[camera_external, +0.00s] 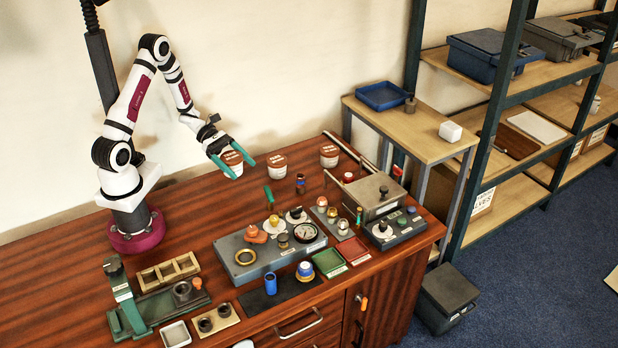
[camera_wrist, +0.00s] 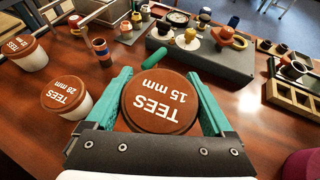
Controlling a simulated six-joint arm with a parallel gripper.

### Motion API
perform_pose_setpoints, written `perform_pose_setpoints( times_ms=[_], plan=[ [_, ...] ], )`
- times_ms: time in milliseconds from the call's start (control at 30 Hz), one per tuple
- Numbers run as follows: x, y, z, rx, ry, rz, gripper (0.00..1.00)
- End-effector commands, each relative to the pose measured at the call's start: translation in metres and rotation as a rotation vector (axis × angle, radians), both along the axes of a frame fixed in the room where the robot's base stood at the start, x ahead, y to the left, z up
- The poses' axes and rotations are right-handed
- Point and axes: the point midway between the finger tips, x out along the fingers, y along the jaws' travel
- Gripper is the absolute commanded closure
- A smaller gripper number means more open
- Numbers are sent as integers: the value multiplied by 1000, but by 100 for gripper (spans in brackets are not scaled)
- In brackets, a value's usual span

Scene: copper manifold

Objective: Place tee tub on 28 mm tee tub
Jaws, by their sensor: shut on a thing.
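My gripper (camera_external: 236,164) has its green fingers shut on a white tub with a brown lid (camera_external: 232,159). In the wrist view the fingers (camera_wrist: 166,100) hold it from both sides, and its lid (camera_wrist: 160,102) reads "TEES 15 mm". The held tub looks upright and seems to be above the table. The 28 mm tees tub (camera_wrist: 67,95) stands upright on the table just left of it in the wrist view. In the external view this tub (camera_external: 277,168) is just right of my gripper. Its lid is bare.
A third brown-lidded tub (camera_external: 329,155) stands farther right; its lid print is hard to read. A small striped cylinder (camera_external: 300,184) and a green-handled tool (camera_external: 269,194) are in front. A grey fixture block (camera_external: 240,268) holds knobs and a gauge.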

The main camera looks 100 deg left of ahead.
Motion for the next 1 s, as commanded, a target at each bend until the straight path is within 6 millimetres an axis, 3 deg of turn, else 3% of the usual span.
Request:
perform_pose_setpoints(
  times_ms=[167, 400, 500, 633, 800, 1000],
  plan=[
    [25, 8, 25, 18, 14, 49, 100],
    [105, 24, 68, 26, 16, 246, 100],
    [126, 24, 83, 10, 5, 307, 100],
    [130, 40, 79, -1, 1, 342, 100],
    [115, 91, 47, -2, 1, 343, 100],
    [103, 131, 22, 0, 1, 338, 100]
  ],
)
